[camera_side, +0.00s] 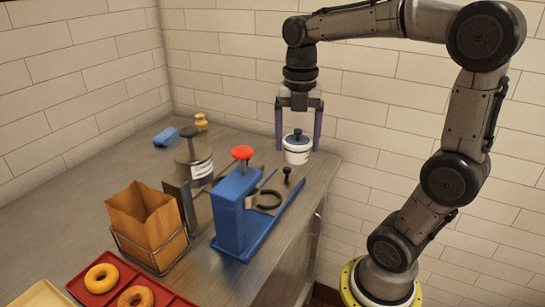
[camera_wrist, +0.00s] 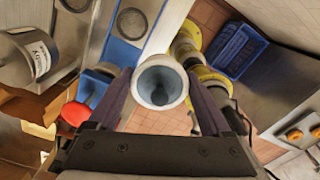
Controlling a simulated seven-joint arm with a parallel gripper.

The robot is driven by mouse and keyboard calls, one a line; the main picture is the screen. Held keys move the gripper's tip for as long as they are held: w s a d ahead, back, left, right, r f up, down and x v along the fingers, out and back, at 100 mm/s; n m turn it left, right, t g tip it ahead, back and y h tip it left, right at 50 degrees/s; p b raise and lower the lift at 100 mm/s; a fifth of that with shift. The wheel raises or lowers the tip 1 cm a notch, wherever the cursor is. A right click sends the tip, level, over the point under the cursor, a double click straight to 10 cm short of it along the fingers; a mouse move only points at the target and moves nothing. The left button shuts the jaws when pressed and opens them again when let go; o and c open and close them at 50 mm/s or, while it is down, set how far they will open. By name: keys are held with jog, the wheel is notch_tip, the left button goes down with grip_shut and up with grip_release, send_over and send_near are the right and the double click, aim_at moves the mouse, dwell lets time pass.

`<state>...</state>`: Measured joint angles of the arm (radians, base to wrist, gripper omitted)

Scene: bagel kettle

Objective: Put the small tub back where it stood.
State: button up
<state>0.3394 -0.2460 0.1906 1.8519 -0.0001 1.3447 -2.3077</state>
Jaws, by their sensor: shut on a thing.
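The small tub (camera_side: 297,156) is white with a dark band and a dark blue-grey lid with a knob. It is upright at the counter's right back part, near the wall. My gripper (camera_side: 298,148) points straight down over it, its two purple fingers on either side, shut on the tub. I cannot tell whether the tub's base touches the counter. In the wrist view, the tub (camera_wrist: 162,75) shows from above as a pale rim around a grey lid, between the fingertips of my gripper (camera_wrist: 162,88).
A blue press (camera_side: 232,212) with a red knob (camera_side: 242,153) stands in front of the tub, a small black knob (camera_side: 287,175) between. Left are a labelled canister (camera_side: 196,172), a paper bag (camera_side: 148,222) and a red bagel tray (camera_side: 78,290). The counter's right edge is close.

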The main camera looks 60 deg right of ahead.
jog(key=w+d+f, duration=0.2)
jog(key=w+d, duration=0.7)
jog(key=d, duration=0.3)
jog(key=shift+m, duration=0.8)
jog(key=w+d+f, duration=1)
jog(key=f, duration=0.1)
jog(key=shift+w+d+f, duration=0.3)
jog(key=shift+w+d, duration=0.05)
jog(key=shift+d, duration=0.05)
jog(key=shift+w+d+f, duration=0.15)
jog(key=shift+w+f, duration=0.05)
jog(key=shift+f, duration=0.1)
jog(key=shift+w+d+f, duration=0.1)
jog(key=shift+f, duration=1.6)
jog(key=shift+f, duration=0.15)
